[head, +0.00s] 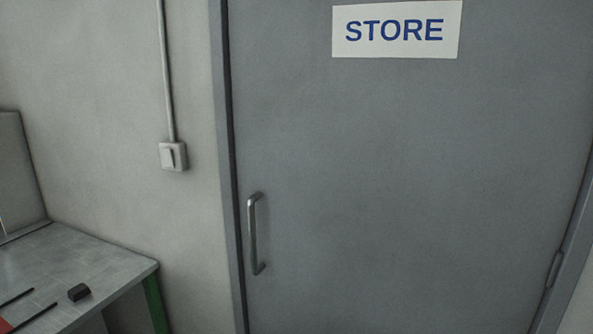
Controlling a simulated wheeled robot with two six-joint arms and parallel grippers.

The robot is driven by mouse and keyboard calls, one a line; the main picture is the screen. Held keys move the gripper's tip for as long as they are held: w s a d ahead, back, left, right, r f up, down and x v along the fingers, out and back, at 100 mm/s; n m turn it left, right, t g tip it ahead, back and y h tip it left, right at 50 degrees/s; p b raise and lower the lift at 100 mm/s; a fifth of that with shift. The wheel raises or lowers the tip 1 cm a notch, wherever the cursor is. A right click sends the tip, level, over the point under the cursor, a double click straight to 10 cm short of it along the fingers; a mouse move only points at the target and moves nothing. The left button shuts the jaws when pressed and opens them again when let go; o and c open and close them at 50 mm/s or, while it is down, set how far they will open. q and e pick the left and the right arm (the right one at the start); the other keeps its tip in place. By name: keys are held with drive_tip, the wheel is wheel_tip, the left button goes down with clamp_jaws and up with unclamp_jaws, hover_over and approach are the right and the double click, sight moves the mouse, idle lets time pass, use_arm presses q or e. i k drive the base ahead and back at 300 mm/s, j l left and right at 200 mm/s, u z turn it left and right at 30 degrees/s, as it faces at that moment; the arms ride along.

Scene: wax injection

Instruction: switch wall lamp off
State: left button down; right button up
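A small light-grey wall switch (173,156) sits on the wall to the left of the door frame. A grey conduit (167,70) runs straight up from it and out of the top of the view. Its rocker shows as a narrow upright plate, but I cannot tell which position it is in. The lamp itself is not in view. Neither my left nor my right gripper shows in the head view.
A closed grey door (400,180) with a STORE sign (396,29) and a metal handle (253,233) fills the right. A workbench (110,268) at lower left holds a small dark block (79,292) and thin dark rods.

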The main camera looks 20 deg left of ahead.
sight(168, 153)
drive_tip(key=u, duration=1.3)
